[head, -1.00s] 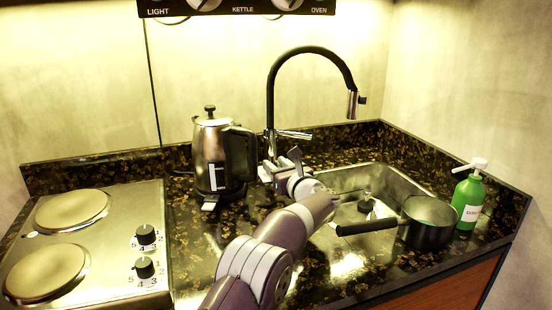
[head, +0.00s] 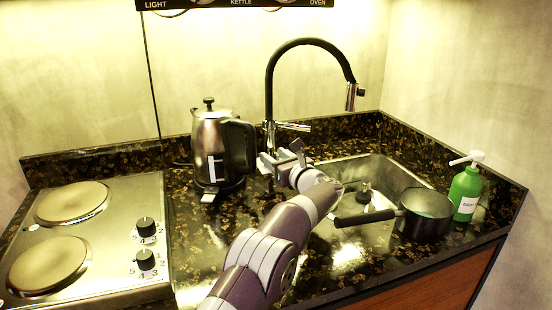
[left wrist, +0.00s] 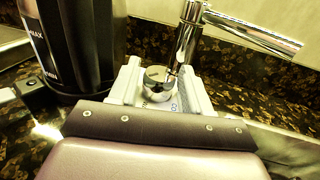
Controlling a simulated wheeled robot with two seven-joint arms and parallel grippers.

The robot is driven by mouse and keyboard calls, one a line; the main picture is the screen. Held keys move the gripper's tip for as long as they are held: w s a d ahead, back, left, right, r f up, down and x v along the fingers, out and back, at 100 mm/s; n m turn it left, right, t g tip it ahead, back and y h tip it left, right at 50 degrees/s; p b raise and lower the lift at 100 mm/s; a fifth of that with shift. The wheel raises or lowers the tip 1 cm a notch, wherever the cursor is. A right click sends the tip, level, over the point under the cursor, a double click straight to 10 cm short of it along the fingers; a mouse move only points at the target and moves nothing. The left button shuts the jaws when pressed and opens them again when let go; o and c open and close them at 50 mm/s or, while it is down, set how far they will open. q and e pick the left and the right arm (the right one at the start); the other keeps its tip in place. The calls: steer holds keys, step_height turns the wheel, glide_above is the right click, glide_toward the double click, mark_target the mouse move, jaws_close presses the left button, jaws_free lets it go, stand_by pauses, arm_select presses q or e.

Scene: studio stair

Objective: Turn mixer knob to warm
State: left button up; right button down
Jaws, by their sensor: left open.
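The mixer tap (head: 268,90) has a tall black curved neck and a chrome body behind the sink. Its chrome lever knob (head: 294,126) sticks out to the right from the body, roughly level. The lever also shows in the left wrist view (left wrist: 255,32), pointing right and slightly down. My left gripper (head: 283,160) is open in front of the tap, low near the counter. In the left wrist view its pale fingers (left wrist: 160,88) stand on either side of the tap's round chrome base, below the lever. Whether they touch it I cannot tell. The lever is not between the fingers.
A steel kettle (head: 210,148) stands close to the left of my gripper. A black pan (head: 425,215) sits at the right of the sink (head: 385,165), its handle pointing left. A green soap bottle (head: 465,190) is at the right. The hob (head: 110,255) is at the left.

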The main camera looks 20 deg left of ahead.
arm_select(q)
steer(key=r, duration=0.2)
steer(key=d+r+p, duration=0.1)
steer(key=r, duration=0.2)
steer(key=shift+s+d, duration=0.1)
steer(key=shift+d, duration=0.05)
steer(key=s+d+r+p, duration=0.2)
steer(key=d+r, duration=0.4)
steer(key=d, duration=0.4)
steer(key=shift+s, duration=0.45)
